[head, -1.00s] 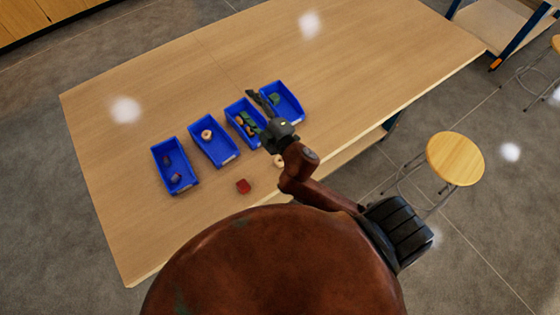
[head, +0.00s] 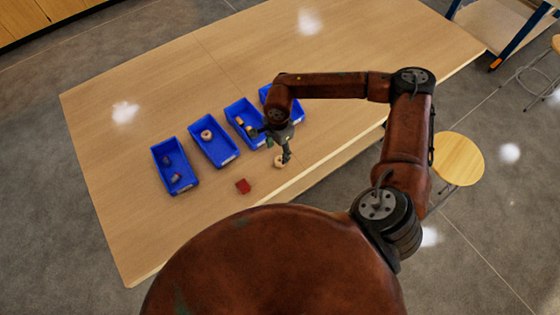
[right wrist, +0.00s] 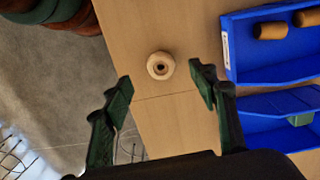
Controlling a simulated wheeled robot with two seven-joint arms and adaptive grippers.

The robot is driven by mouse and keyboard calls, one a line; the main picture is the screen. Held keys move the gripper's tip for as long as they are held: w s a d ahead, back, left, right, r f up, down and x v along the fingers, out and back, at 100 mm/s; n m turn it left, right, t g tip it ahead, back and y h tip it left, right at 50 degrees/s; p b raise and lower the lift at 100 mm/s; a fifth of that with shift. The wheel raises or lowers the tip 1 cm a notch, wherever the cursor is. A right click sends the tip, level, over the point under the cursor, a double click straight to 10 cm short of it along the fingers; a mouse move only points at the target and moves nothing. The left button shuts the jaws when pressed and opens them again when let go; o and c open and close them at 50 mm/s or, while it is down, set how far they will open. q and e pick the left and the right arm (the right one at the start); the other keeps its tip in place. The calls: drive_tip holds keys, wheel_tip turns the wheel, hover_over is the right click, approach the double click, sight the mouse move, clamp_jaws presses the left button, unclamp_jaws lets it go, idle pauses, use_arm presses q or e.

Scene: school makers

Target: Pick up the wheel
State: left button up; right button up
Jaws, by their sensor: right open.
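A small pale wooden wheel with a dark centre hole (right wrist: 161,66) lies on the bare table top near its front edge. In the head view the wheel (head: 280,162) is partly covered by my right gripper (head: 284,155). In the right wrist view my right gripper (right wrist: 160,88) is open and empty, with the wheel ahead of and between its spread fingers. The fingers appear above the table, apart from the wheel. Another pale round piece (head: 206,134) lies in the second blue bin from the left. My left gripper is not in view.
Several blue bins stand in a row on the table (head: 330,60): the leftmost (head: 187,184), the second (head: 222,152), and others partly behind my right arm. A round stool (head: 458,158) stands at the right.

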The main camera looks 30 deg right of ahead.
sight(280, 160)
drive_tip(key=shift+d+f, duration=0.3)
drive_tip(key=shift+d, duration=0.1)
drive_tip(key=shift+f+p, duration=0.35)
drive_tip(key=shift+f, duration=0.55)
wheel_tip(280, 160, down, 4)
drive_tip(key=shift+f+p, duration=0.1)
drive_tip(key=shift+p, duration=0.85)
drive_tip(key=shift+d+f, duration=0.1)
drive_tip(key=shift+f, duration=0.45)
drive_tip(key=c, duration=1)
drive_tip(key=shift+r, duration=0.15)
